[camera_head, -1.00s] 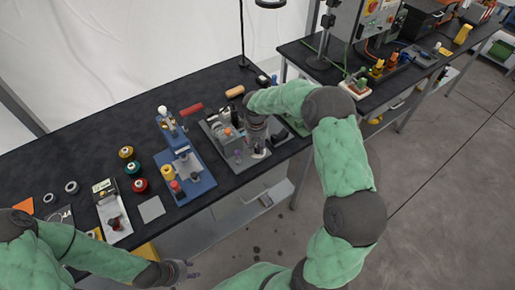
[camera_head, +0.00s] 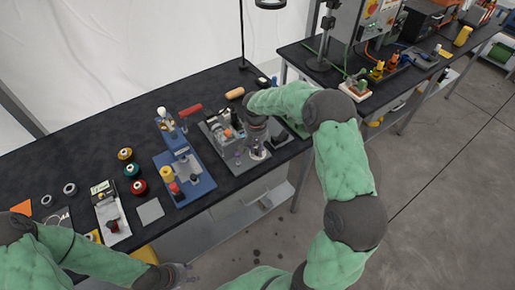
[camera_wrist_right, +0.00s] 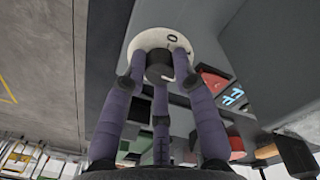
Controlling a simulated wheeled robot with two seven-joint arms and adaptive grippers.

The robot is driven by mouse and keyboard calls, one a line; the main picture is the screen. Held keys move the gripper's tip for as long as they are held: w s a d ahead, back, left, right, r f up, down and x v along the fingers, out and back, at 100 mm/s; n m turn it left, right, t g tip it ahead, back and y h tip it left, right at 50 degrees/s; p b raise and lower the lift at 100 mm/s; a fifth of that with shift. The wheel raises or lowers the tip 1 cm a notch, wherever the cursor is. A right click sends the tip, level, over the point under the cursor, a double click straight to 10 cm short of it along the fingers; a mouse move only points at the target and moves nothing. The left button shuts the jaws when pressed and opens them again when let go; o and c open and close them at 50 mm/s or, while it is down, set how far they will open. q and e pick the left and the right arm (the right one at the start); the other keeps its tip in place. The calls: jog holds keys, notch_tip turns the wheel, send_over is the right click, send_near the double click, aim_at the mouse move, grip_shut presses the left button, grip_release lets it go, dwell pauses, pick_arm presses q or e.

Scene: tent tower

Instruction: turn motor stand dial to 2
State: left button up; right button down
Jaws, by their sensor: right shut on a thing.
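The motor stand (camera_head: 213,130) is a grey base with a small machine on it, on the black bench in the head view. Its dial is a white disc (camera_head: 260,154) at the stand's front right corner. The dial also shows in the right wrist view (camera_wrist_right: 150,40), with a dark centre knob and a "0" mark visible. My right gripper (camera_wrist_right: 160,75) has its purple fingers around the dial's knob and is shut on it. My left gripper (camera_head: 185,274) hangs low at the bottom left of the head view, away from the stand; its finger opening is too small to tell.
A blue press (camera_head: 187,175) stands left of the motor stand. Coloured spools (camera_head: 132,170), a grey square plate (camera_head: 150,211) and a white-topped device (camera_head: 112,215) lie farther left. An orange-handled tool (camera_head: 235,93) lies behind. A second bench is at the right.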

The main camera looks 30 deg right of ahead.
aim_at(256, 150)
jog(key=c, duration=1)
grip_release()
jog(key=r, duration=1.2)
jog(key=shift+w+a, duration=0.1)
jog(key=shift+a, duration=0.1)
jog(key=shift+f, duration=0.1)
